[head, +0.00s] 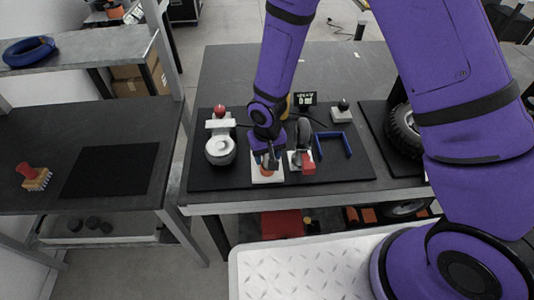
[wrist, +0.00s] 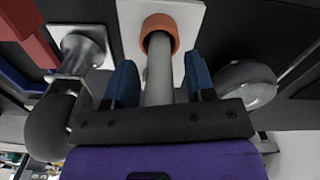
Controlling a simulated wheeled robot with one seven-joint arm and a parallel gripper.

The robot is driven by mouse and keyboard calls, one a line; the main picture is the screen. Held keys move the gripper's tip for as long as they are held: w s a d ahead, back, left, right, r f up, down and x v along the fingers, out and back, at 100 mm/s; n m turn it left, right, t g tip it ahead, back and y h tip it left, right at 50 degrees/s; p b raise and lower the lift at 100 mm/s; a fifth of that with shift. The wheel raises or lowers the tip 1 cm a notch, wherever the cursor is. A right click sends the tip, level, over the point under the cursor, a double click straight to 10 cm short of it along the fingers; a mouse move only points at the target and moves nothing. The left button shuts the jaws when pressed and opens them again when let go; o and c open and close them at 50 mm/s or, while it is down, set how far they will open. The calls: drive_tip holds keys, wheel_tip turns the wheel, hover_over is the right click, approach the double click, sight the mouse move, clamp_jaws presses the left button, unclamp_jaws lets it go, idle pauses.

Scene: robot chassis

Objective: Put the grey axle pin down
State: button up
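The grey axle pin (wrist: 160,72) stands with one end inside an orange ring (wrist: 160,30) on a white square plate (wrist: 132,18). In the head view, the orange ring (head: 267,171) and white plate (head: 268,180) are near the front of the black mat, and the pin is mostly hidden by my gripper. My gripper (head: 269,160) is low over the plate. In the wrist view, its blue fingertips (wrist: 160,82) are on either side of the pin, with a visible gap on each side. The gripper is open around the pin, not closed on it.
A white round device (head: 220,151) stands left of my gripper. A caster with a dark wheel (head: 304,132) stands close on its right, and a blue bracket (head: 347,143) lies beyond it. A black tyre (head: 403,128) is farther right. The black mat (head: 345,172) is bare at front right.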

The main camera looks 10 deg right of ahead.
wheel_tip(320, 180, up, 12)
drive_tip(key=shift+r, duration=0.15)
drive_tip(key=shift+d+r, duration=0.1)
drive_tip(key=shift+r, duration=0.05)
drive_tip(key=s+d+r+m+t, duration=0.1)
drive_tip(key=d+r, duration=0.6)
drive_tip(key=r, duration=0.3)
drive_tip(key=s+d+r+t, duration=0.2)
drive_tip(key=d+r, duration=0.5)
drive_tip(key=r, duration=0.2)
drive_tip(key=s+d+r+t, duration=0.1)
drive_tip(key=s+d+r, duration=0.4)
drive_tip(key=s, duration=0.3)
drive_tip(key=s+d+r+m+t, duration=0.1)
drive_tip(key=s+d+r, duration=0.4)
drive_tip(key=s+r, duration=0.1)
drive_tip(key=shift+s+d+m, duration=0.2)
drive_tip(key=shift+s+m, duration=0.1)
drive_tip(key=shift+s, duration=0.6)
